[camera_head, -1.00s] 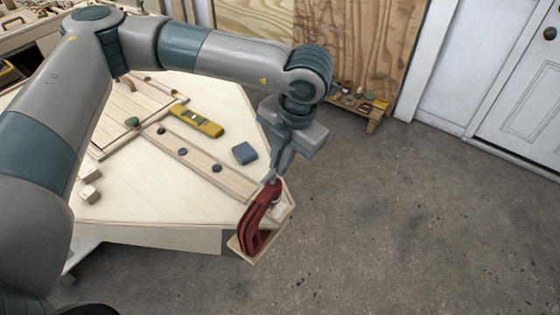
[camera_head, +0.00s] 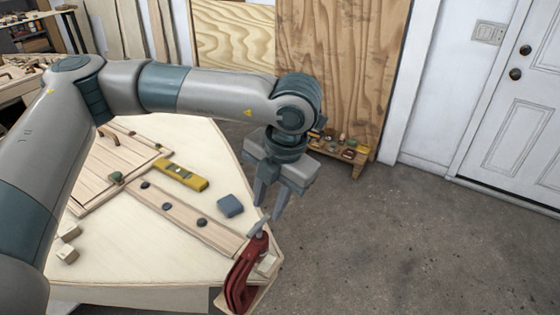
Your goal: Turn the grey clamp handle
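The red clamp (camera_head: 243,275) stands at the near right corner of the pale plywood hull (camera_head: 150,245). Its grey handle (camera_head: 258,228) is a short, slanted bar at the top of the clamp. My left gripper (camera_head: 268,211) points down just above the handle. Its two fingers are spread apart with nothing between them, and the handle's upper end is just below the fingertips. I cannot tell whether a finger touches it. My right gripper is not in view.
On the hull lie a yellow level (camera_head: 181,175), a blue-grey block (camera_head: 230,205), a plank with dark knobs (camera_head: 185,215) and small wooden blocks (camera_head: 68,243). A low wooden stand with small items (camera_head: 340,150) is by the back wall. The floor (camera_head: 400,250) at right is clear.

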